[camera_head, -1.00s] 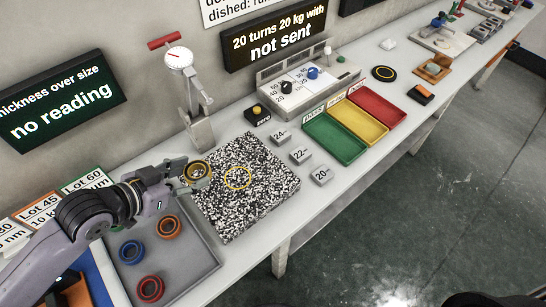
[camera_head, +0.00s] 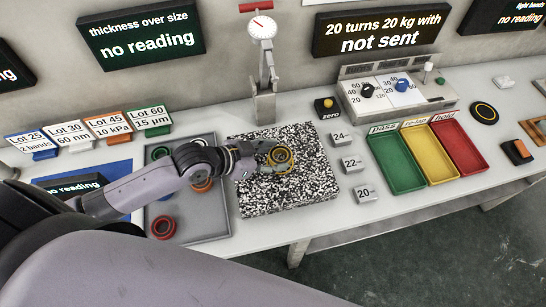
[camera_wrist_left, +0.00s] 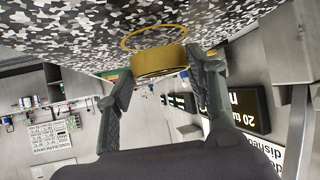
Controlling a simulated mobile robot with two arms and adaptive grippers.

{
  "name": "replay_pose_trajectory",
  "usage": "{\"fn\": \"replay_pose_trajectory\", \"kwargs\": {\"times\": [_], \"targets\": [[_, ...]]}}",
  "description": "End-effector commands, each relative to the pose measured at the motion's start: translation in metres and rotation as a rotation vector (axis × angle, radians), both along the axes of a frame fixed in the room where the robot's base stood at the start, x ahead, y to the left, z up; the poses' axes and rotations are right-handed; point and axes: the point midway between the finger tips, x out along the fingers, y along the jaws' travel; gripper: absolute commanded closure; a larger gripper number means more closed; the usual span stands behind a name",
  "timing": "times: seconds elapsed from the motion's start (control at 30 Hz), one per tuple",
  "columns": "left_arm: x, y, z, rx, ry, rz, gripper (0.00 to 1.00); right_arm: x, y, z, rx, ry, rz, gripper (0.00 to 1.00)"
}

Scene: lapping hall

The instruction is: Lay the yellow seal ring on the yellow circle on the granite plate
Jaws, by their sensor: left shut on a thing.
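The yellow seal ring (camera_head: 280,165) is between the fingertips of my left gripper (camera_head: 265,160), over the speckled granite plate (camera_head: 310,190). In the left wrist view the ring (camera_wrist_left: 160,62) sits at the tips of the two dark fingers (camera_wrist_left: 160,75), which are shut on it. The yellow circle (camera_wrist_left: 155,31) shows on the plate close beside the ring in that view. In the head view the ring and gripper largely cover the circle. I cannot tell whether the ring touches the plate. My right gripper is not in view.
A grey tray (camera_head: 215,225) with several coloured rings lies left of the plate. A dial gauge stand (camera_head: 264,100) rises behind it. Weight blocks (camera_head: 351,163) and green, yellow and red bins (camera_head: 397,165) are to the right. Bare table runs along the front edge.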

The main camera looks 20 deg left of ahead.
Motion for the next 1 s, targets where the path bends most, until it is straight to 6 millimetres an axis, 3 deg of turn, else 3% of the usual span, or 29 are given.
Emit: {"fn": "replay_pose_trajectory", "kwargs": {"times": [0.13,0.47,0.5,0.8,1.0], "targets": [[0.0,0.0,-0.014,0.0,0.0,0.0,0.79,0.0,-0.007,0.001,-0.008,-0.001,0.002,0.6],[0.0,0.0,-0.017,0.0,-0.001,-0.001,0.79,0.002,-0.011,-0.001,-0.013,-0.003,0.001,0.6],[0.0,0.0,-0.018,0.001,-0.001,-0.001,0.5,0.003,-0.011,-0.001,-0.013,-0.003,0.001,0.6],[0.0,0.0,-0.017,0.0,0.0,0.0,0.3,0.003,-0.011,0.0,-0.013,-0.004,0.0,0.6],[0.0,0.0,-0.017,0.0,0.0,0.0,0.3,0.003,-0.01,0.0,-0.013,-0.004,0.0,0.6]]}}
